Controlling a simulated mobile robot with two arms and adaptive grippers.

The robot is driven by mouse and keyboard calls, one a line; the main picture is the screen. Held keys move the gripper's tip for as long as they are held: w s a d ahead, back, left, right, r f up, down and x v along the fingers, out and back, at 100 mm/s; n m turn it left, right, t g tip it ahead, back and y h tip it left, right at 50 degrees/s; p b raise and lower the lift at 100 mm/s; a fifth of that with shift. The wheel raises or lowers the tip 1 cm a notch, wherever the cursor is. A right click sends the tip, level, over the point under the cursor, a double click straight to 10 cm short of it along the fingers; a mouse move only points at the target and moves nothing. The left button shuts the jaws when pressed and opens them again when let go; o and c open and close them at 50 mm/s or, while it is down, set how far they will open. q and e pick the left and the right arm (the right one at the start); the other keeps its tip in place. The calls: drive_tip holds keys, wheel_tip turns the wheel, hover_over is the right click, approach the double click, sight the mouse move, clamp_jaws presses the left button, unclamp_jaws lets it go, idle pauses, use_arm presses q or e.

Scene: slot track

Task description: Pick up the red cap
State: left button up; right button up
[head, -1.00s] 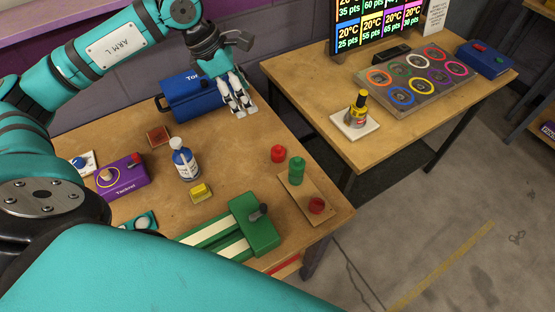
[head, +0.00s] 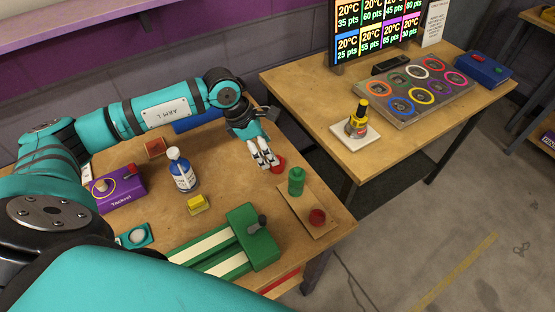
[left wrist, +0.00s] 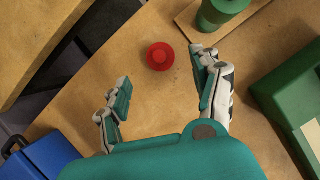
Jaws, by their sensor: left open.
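A round red cap (head: 278,165) lies on the wooden table near its right edge, partly hidden by my left gripper in the head view. In the left wrist view the red cap (left wrist: 160,57) is fully visible, between and slightly beyond the fingertips. My left gripper (head: 265,163) is open and empty, and its two fingers (left wrist: 160,70) stand apart on either side of the cap's line. I cannot tell how high it is above the table. A second red piece (head: 317,217) sits on a small wooden board. My right gripper is not in view.
A green cylinder (head: 296,181) stands on the wooden board (head: 301,206), close to the cap. A green track block (head: 252,238), yellow block (head: 198,204), blue-and-white bottle (head: 181,172) and purple box (head: 119,191) are nearby. A second table (head: 300,87) stands at right.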

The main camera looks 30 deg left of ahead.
sight(278, 157)
use_arm(q)
drive_tip(key=shift+w+d+f+p, duration=0.15)
drive_tip(key=shift+d+f+p, duration=0.25)
drive_tip(key=shift+f+p, duration=0.05)
drive_tip(key=x, duration=0.1)
drive_tip(key=p+x, duration=0.1)
drive_tip(key=x, duration=0.1)
drive_tip(key=shift+w+d+f, duration=0.2)
drive_tip(key=shift+w+d, duration=0.05)
drive_tip(key=shift+d, duration=0.05)
drive_tip(key=shift+w+f, duration=0.1)
drive_tip(key=shift+f, duration=0.25)
drive_tip(key=shift+c, duration=0.4)
drive_tip(key=c, duration=0.7)
